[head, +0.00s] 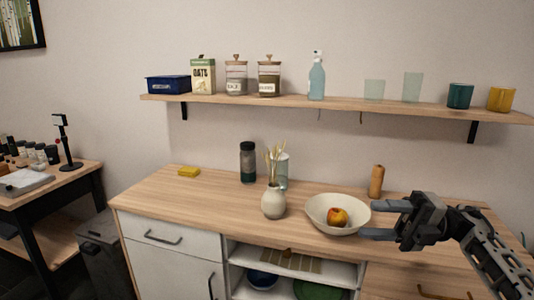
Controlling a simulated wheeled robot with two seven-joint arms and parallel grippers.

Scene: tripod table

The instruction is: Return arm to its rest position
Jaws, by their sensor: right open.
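My right gripper (378,220) is on the right side of the head view, its arm coming in from the lower right. Its two grey fingers point left and stand apart, with nothing between them. The fingertips are beside the right rim of a cream bowl (323,226) in the picture. I cannot tell whether they touch it. A red and yellow fruit (338,217) lies in the bowl. My left gripper does not show.
A wooden counter (224,203) carries a vase (273,201), a dark bottle (247,162), a yellow sponge (188,171) and a wooden mill (376,181). A wall shelf (330,104) with jars, a spray bottle (317,78) and cups hangs above. The counter's left part is mostly clear.

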